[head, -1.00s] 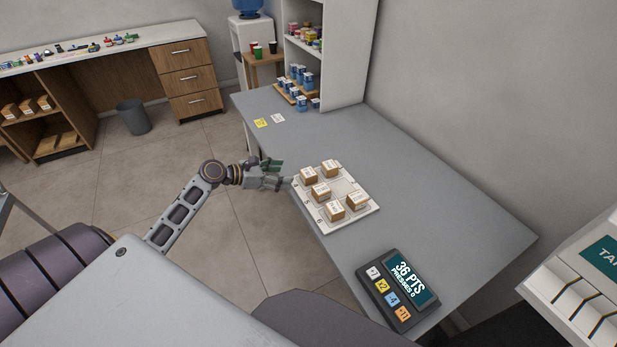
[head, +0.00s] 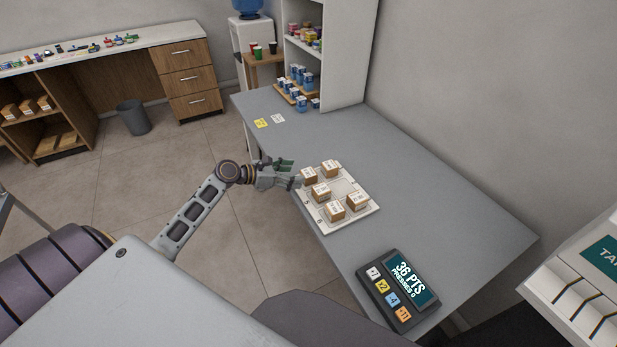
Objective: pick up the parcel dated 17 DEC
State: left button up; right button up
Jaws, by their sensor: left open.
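Several small brown parcels with white labels stand on a white tray (head: 364,217) on the grey counter. They are a back-left parcel (head: 309,175), a back parcel (head: 330,168), a middle parcel (head: 321,192), a front parcel (head: 335,210) and a right parcel (head: 357,202). The label dates are too small to read, so I cannot tell which is dated 17 DEC. My left gripper (head: 291,174) is open and empty at the tray's left edge, close beside the back-left parcel; I cannot tell if they touch. My right gripper is not in view.
A keypad device (head: 398,290) reading "36 PTS" stands at the counter's front. A white shelf unit (head: 345,60) with blue-and-white boxes stands at the back. Two notes lie near the far left edge. The counter right of the tray is clear.

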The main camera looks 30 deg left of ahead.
aim_at(303, 174)
pick_arm(q)
jog(key=shift+x, duration=2.45)
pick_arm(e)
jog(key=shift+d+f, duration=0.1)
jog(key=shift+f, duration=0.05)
pick_arm(q)
jog(key=shift+r, duration=0.1)
jog(key=shift+c, duration=0.4)
jog(key=c, duration=1.1)
jog(key=shift+o, duration=0.2)
jog(key=shift+r, duration=0.1)
jog(key=shift+r, duration=0.5)
notch_tip(303, 174, up, 8)
jog(key=shift+f+p, duration=0.15)
jog(key=shift+p, duration=0.45)
jog(key=shift+r, duration=0.6)
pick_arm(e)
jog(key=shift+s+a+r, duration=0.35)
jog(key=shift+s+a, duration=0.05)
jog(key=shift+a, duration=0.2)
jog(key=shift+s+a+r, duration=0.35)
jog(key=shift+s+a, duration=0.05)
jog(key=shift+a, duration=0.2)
